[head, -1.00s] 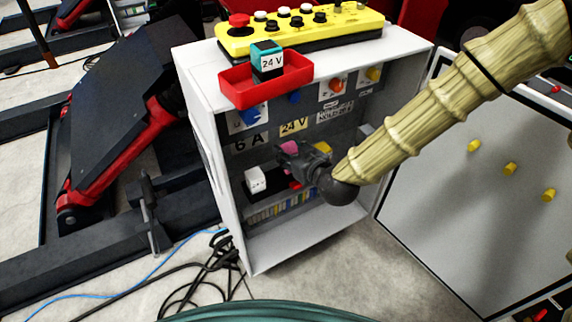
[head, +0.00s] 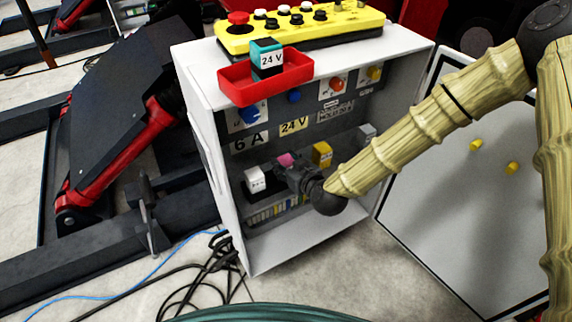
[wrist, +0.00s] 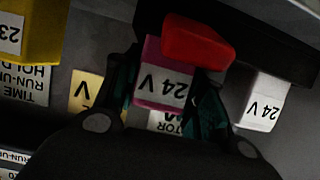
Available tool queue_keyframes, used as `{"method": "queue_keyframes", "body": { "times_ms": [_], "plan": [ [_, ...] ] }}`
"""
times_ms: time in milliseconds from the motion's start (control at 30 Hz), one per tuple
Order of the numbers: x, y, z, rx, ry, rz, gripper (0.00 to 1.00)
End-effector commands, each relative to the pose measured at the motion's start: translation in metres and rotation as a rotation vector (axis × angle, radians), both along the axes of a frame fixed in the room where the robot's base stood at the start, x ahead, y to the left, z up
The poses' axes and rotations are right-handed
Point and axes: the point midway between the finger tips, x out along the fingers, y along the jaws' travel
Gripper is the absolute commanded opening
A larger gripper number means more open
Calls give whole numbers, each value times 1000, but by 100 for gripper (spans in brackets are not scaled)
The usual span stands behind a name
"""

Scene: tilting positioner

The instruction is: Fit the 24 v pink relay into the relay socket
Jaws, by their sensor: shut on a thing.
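The pink relay (head: 285,159), labelled 24 V, is inside the open cabinet between a white relay and a yellow relay. My gripper (head: 289,167) is shut on it. In the wrist view, the pink relay (wrist: 163,80) sits between the teal finger pads, its label upside down. In the head view my gripper hides the red block.
The white relay (head: 255,179) and yellow relay (head: 322,154) stand close on either side. The cabinet (head: 207,75) has side walls and an open door (head: 450,190) at right. On top are a red tray (head: 235,90) with a teal relay (head: 266,58) and a yellow control box (head: 340,27).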

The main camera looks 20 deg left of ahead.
Motion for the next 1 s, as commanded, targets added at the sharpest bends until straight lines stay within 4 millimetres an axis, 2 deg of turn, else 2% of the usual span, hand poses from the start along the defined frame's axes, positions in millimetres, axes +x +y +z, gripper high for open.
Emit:
{"method": "queue_keyframes", "body": {
  "times_ms": [267,300,400,800,1000],
  "plan": [
    [0,0,-2,0,-1,1,14],
    [0,0,-2,0,0,1,44],
    [0,0,-2,0,0,1,62],
    [0,0,3,1,-1,0,62],
    [-16,-16,12,0,0,1,62]
  ]
}}
